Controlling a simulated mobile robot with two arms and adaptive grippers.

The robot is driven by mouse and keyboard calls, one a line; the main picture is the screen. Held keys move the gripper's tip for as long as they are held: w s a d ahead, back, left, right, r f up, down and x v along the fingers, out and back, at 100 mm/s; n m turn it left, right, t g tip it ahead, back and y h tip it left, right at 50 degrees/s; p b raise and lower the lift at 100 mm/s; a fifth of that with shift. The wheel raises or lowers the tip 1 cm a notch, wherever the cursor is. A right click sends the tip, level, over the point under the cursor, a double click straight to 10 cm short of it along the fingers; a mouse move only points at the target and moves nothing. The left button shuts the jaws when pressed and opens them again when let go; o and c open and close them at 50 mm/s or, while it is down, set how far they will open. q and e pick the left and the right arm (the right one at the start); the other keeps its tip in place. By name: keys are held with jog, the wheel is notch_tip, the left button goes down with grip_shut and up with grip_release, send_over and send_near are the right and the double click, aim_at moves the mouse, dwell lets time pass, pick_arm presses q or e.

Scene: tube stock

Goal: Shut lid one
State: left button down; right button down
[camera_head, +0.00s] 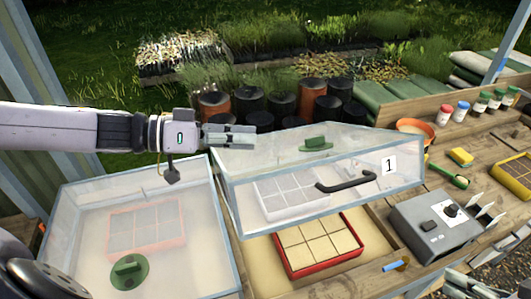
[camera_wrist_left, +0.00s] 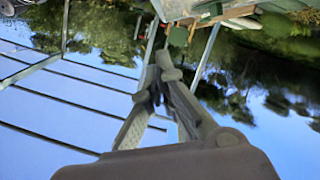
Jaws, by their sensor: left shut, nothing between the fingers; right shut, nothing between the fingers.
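Lid one (camera_head: 300,205) is a clear, pale-framed cover with a black handle (camera_head: 346,183) and a label 1. It stands raised and tilted, its front edge well above the wooden bed. A red-rimmed seed tray (camera_head: 318,246) lies below it, partly showing under the front edge. My left gripper (camera_head: 252,134) is shut and empty at the lid's back left corner; I cannot tell if it touches. Its shut fingers (camera_wrist_left: 160,85) also show in the left wrist view. My right gripper (camera_head: 463,283) shows partly at the bottom right, shut and apart from the lid.
A second clear cover (camera_head: 85,205) with a green knob lies at the left over another tray. A grey control box (camera_head: 437,222) stands right of lid one. A blue-tipped tool (camera_head: 396,265) lies on the front edge. Dark and orange pots (camera_head: 283,105) stand behind.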

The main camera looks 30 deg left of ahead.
aim_at(266, 172)
pick_arm(q)
jog(key=shift+w+d+f, duration=0.5)
jog(key=shift+w, duration=0.3)
jog(key=shift+w+d+f, duration=0.1)
jog(key=shift+w+d, duration=0.1)
jog(key=shift+d, duration=0.05)
jog(key=shift+w+d+b, duration=0.25)
jog(key=shift+d+b, duration=0.15)
jog(key=shift+d, duration=0.15)
jog(key=shift+s+d+f, duration=0.2)
jog(key=shift+d+f, duration=0.1)
jog(key=shift+f, duration=0.35)
jog(key=shift+s+d+f, duration=0.15)
jog(key=shift+d+f, duration=0.15)
jog(key=shift+f, duration=0.3)
jog(key=shift+s+f, duration=0.25)
jog(key=shift+f, duration=0.2)
jog(key=shift+d, duration=0.1)
jog(key=shift+d, duration=0.1)
